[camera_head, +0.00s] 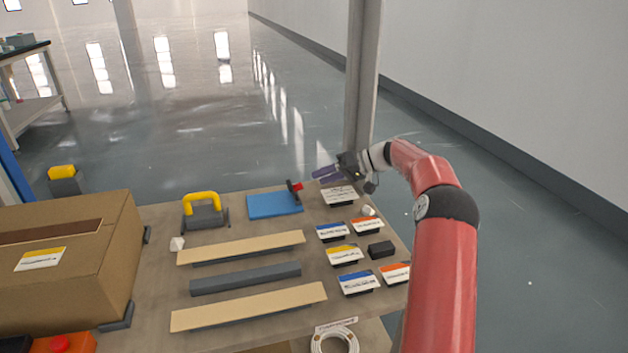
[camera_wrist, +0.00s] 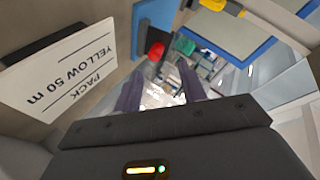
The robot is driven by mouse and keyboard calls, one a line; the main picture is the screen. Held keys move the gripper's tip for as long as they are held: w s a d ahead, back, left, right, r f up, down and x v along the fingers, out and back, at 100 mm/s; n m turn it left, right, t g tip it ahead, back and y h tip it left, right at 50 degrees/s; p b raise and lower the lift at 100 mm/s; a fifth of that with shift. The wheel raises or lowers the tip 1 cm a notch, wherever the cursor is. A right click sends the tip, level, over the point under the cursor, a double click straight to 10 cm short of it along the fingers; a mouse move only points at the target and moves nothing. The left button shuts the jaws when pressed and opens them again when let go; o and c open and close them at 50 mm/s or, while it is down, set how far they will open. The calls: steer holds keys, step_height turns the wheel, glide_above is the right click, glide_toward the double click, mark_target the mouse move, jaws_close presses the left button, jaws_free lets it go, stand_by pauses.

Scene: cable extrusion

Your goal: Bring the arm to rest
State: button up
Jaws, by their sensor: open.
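My red arm (camera_head: 440,260) reaches up from the lower right and bends left over the far right corner of the table. My gripper (camera_head: 318,174) is at its end, above the back edge of the table, near a white label card (camera_head: 340,195). The two dark purple fingers are apart with nothing between them. In the wrist view my gripper (camera_wrist: 160,95) also shows open, and a large card reading "PACK YELLOW 50 m" (camera_wrist: 60,75) fills the left side.
A blue plate (camera_head: 270,205) with a red-topped part (camera_head: 295,188) lies left of my gripper. Several label cards, a black block (camera_head: 381,250) and wooden strips (camera_head: 240,247) lie on the table. A cardboard box (camera_head: 80,270) stands left. Floor right of the table is clear.

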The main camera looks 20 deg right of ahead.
steer(key=shift+s+d+r, duration=0.1)
steer(key=shift+d, duration=0.1)
stand_by(0.3)
steer(key=s+a+r+g+h, duration=0.1)
steer(key=s+a+r+h, duration=0.1)
steer(key=s+a+r, duration=0.3)
steer(key=s+a+r+h+p, duration=0.1)
steer(key=s+a+r+h, duration=0.2)
steer(key=s, duration=0.4)
steer(key=s+a+r+g+h, duration=0.1)
steer(key=s+a+r+h, duration=0.1)
steer(key=s+a, duration=0.35)
steer(key=s+d+f+m+t+h+p, duration=0.1)
steer(key=s+h, duration=0.1)
steer(key=s, duration=1.2)
steer(key=s+d+f+m+t+h+p, duration=0.1)
steer(key=s+d+m+h, duration=0.1)
steer(key=s, duration=1.2)
steer(key=shift+f+t+h, duration=0.2)
steer(key=shift+t+h, duration=0.2)
steer(key=shift+h, duration=0.1)
